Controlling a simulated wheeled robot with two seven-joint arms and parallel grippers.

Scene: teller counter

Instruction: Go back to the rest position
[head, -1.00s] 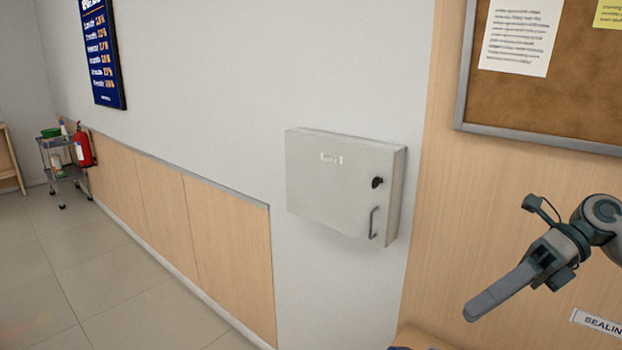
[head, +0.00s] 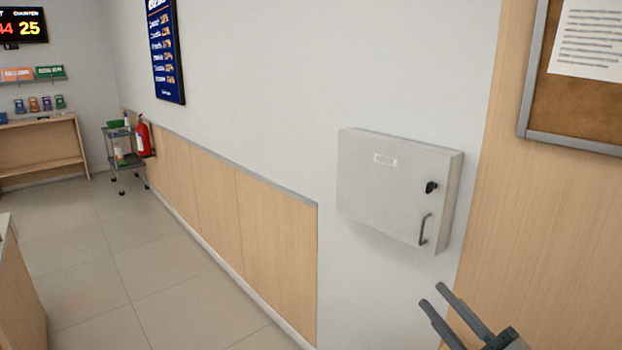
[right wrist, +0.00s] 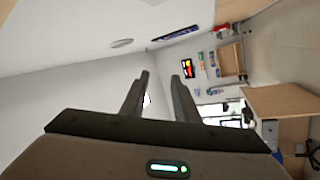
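My right gripper (head: 432,298) is at the lower right of the head view, below the grey wall box. Its two fingers point up and left and stand apart with nothing between them. The right wrist view also shows both fingers of this gripper (right wrist: 163,80) spread apart and empty, with the wall and the room beyond. My left gripper is in neither view.
A grey wall box (head: 385,190) with a knob and handle is shut. A corkboard (head: 580,105) hangs at the right. A trolley (head: 125,160) and a red fire extinguisher (head: 143,138) stand by the far wall. A wooden counter (head: 22,300) is at the left edge. The tiled floor (head: 130,250) between is clear.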

